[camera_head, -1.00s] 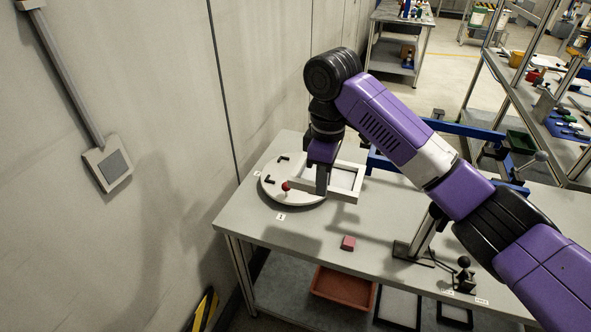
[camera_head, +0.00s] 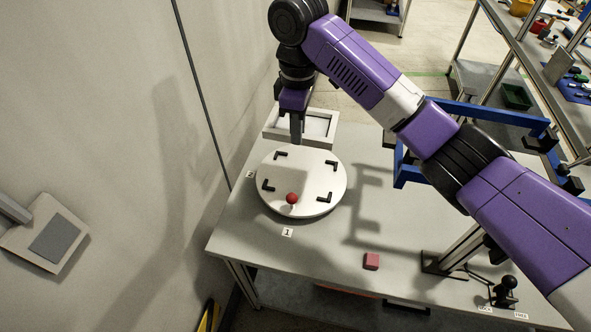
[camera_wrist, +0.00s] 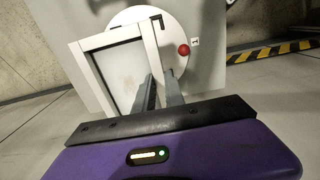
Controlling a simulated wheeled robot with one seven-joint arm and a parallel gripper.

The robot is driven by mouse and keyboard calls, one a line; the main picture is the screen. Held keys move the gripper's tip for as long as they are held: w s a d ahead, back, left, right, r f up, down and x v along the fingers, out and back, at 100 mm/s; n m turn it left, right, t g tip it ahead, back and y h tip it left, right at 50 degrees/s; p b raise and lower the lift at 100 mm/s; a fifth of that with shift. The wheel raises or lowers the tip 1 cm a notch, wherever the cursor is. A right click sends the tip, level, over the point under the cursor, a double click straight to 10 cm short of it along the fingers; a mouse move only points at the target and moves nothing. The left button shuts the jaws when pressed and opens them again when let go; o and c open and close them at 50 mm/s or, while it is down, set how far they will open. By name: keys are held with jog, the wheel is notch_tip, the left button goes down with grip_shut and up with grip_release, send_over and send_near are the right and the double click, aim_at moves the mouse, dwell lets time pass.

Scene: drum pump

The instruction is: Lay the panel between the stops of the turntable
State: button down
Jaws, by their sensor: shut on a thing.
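The panel (camera_head: 327,142) is a light rectangular board with a raised white frame. My gripper (camera_head: 296,140) is shut on one side of its frame. In the head view they show at the far edge of the turntable (camera_head: 305,185); the panel's height above the table is hard to tell. The turntable is a round white disc with black corner stops, such as the near right stop (camera_head: 325,197), and a red knob (camera_head: 292,198) at its near rim. The space between the stops is bare. In the wrist view the panel (camera_wrist: 85,47) covers part of the turntable, with my gripper (camera_wrist: 160,75) at its right side.
A pink block (camera_head: 371,261) lies on the table (camera_head: 280,258) at the front. A dark post with a black-knobbed lever (camera_head: 504,291) stands at the right. A blue frame (camera_head: 410,170) is behind my arm. A wall runs close along the left.

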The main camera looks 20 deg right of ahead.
jog(key=b, duration=0.5)
send_near(297, 190)
jog(key=shift+w, duration=0.1)
jog(key=shift+d+f, duration=0.15)
jog(key=shift+f, duration=0.45)
jog(key=shift+f+p, duration=0.4)
jog(key=shift+f, duration=1.9)
jog(key=c, duration=1.5)
grip_release()
jog(key=shift+f, duration=0.15)
jog(key=shift+o, duration=0.5)
notch_tip(297, 190, up, 12)
jog(key=p, duration=0.2)
